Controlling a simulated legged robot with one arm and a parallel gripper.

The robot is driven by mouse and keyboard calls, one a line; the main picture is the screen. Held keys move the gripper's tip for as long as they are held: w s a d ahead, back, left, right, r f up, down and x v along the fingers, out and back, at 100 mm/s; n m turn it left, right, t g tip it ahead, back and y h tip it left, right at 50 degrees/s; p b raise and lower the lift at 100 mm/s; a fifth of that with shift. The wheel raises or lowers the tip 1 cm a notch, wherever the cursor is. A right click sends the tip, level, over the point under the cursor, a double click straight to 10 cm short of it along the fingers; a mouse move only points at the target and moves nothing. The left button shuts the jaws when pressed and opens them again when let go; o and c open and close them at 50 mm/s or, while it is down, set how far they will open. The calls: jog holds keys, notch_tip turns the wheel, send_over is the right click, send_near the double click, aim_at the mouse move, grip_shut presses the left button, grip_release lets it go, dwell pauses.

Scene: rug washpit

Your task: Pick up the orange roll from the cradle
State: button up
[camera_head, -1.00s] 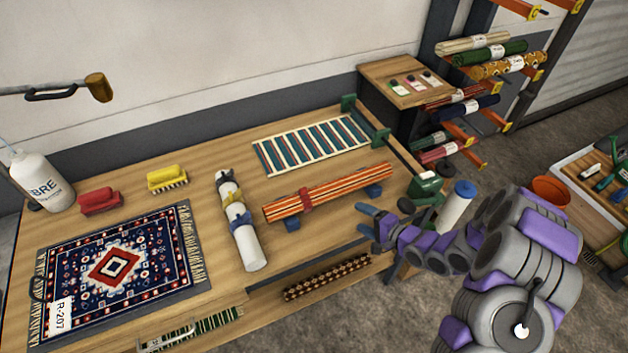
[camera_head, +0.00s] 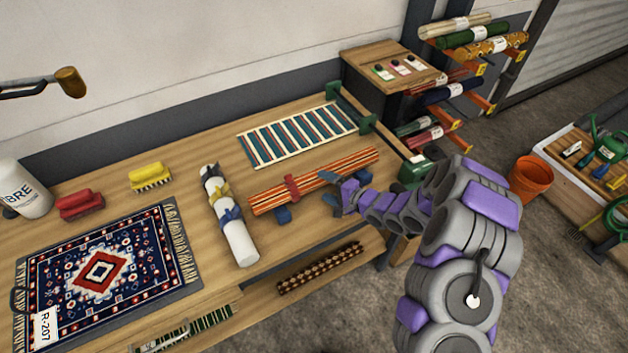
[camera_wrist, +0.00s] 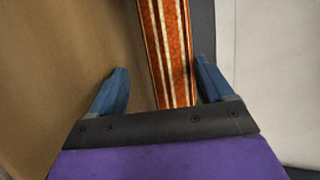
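The orange roll (camera_head: 268,200), striped orange, red and cream with a red band (camera_head: 292,187), lies on blue cradle blocks (camera_head: 283,214) on the wooden table. My gripper (camera_head: 327,187) is at the right part of the roll, its blue fingers spread. In the wrist view the roll (camera_wrist: 167,45) runs between the two open fingers of my gripper (camera_wrist: 158,90), nearer the right finger. Gaps show on both sides, wider at the left. My gripper and wrist hide part of the roll's right portion and the right-hand cradle block in the head view.
A white roll with yellow and blue bands (camera_head: 238,232) lies left of the orange roll. A striped rug (camera_head: 300,136) lies behind it and a patterned rug (camera_head: 100,270) at left. A brown roll (camera_head: 320,267) sits on a lower shelf in front. A rack of rolls (camera_head: 470,60) stands behind right.

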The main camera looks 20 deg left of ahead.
aim_at(325, 184)
jog(key=shift+w+d+r, duration=0.15)
jog(key=shift+d, duration=0.3)
jog(key=shift+w+d+r, duration=0.1)
jog(key=shift+w+d, duration=0.05)
jog(key=shift+d, duration=0.3)
jog(key=shift+w+a+r+b, duration=0.1)
jog(key=shift+w+a+b, duration=0.15)
jog(key=shift+a+b, duration=0.05)
jog(key=x, duration=0.4)
jog(key=s+x, duration=0.1)
jog(key=x, duration=0.1)
jog(key=shift+a, duration=0.45)
jog(key=shift+d+r, duration=0.2)
jog(key=shift+d, duration=0.4)
jog(key=shift+d+r, duration=0.2)
jog(key=shift+d, duration=0.35)
jog(key=shift+c, duration=0.6)
jog(key=shift+d, duration=0.3)
jog(key=shift+c, duration=0.8)
jog(key=shift+a, duration=0.1)
jog(key=c, duration=0.3)
jog(key=shift+s+a+f, duration=0.15)
jog(key=shift+a, duration=0.6)
jog(key=c, duration=0.4)
jog(key=shift+c, duration=0.8)
jog(key=shift+d+f, duration=0.1)
jog(key=shift+d, duration=0.1)
